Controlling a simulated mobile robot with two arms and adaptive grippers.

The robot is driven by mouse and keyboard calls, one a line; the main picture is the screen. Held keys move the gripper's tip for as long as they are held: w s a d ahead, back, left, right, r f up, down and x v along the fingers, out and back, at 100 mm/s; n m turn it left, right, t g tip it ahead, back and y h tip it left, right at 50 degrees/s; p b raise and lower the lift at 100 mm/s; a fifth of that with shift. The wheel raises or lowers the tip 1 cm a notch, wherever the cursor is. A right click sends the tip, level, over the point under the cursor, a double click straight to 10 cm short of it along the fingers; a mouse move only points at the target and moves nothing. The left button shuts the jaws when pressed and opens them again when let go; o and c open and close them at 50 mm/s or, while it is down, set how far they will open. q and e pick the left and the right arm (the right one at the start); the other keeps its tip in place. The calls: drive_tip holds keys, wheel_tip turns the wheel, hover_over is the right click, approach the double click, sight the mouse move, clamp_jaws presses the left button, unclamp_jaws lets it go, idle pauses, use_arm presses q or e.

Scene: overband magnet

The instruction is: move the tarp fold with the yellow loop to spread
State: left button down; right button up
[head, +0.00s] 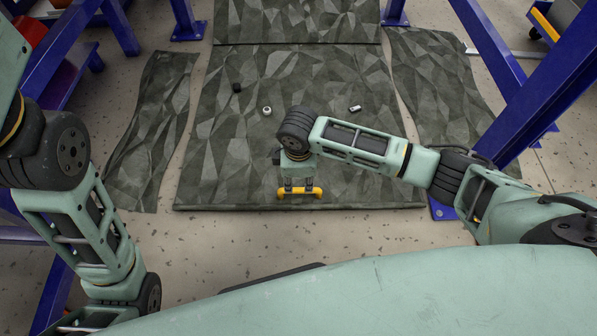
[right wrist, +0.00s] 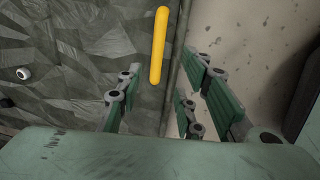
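The grey-green tarp (head: 225,150) lies on the floor, with a back section (head: 300,22), a left fold (head: 152,130) and a right fold (head: 440,85). The yellow loop (head: 301,194) shows as a bar near the tarp's front edge. My right gripper (head: 300,184) is pointed down over the loop. In the right wrist view the yellow loop (right wrist: 159,45) lies in line with the gap between the parted fingers of my right gripper (right wrist: 163,72), near the tarp edge (right wrist: 100,60). I see no contact. My left gripper is out of view; only my left arm shows.
Several small pieces lie on the tarp: a dark one (head: 236,87), a white ring-like one (head: 267,110) and a pale one (head: 355,108). Blue frame legs (head: 185,20) stand around the tarp. Bare speckled floor (head: 230,240) is free in front.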

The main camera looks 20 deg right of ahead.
drive_tip(key=shift+s+r, duration=0.15)
drive_tip(key=shift+r, duration=1.3)
drive_tip(key=shift+a, duration=0.1)
